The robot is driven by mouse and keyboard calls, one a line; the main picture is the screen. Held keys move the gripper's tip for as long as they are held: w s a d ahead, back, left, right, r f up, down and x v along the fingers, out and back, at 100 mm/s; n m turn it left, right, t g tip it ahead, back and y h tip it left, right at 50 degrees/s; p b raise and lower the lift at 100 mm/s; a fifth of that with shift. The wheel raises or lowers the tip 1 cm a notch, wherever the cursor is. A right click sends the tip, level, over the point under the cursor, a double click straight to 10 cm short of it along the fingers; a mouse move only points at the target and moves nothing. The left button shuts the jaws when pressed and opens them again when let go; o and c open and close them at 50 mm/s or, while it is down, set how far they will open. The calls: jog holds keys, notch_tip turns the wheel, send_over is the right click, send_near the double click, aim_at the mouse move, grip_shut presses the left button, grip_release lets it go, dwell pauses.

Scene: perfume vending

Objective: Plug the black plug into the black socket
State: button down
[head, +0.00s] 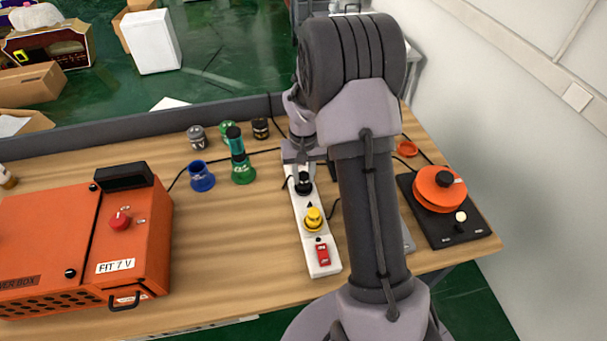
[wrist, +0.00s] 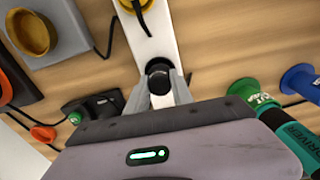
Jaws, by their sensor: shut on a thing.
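The black plug (head: 303,184) is at the far end of the white power strip (head: 325,268), on the side away from the yellow plug (head: 313,219). My gripper (head: 303,168) is over that end of the strip, shut on the black plug. In the wrist view, the plug (wrist: 159,72) shows as a round black top between the two grey fingers of my gripper (wrist: 161,88). The black socket is hidden under the plug and fingers. I cannot tell whether the plug is fully seated.
A red switch (head: 323,254) is at the strip's near end. An orange box (head: 75,245) stands left. A blue holder (head: 201,177) and a green holder with a screwdriver (head: 238,150) stand left of the strip. An orange reel (head: 437,190) is right.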

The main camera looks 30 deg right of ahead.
dwell(0.3)
jog(key=c, duration=0.6)
grip_release()
jog(key=shift+o, duration=0.2)
notch_tip(320, 180, up, 7)
jog(key=p, duration=0.5)
grip_shut()
dwell(1.4)
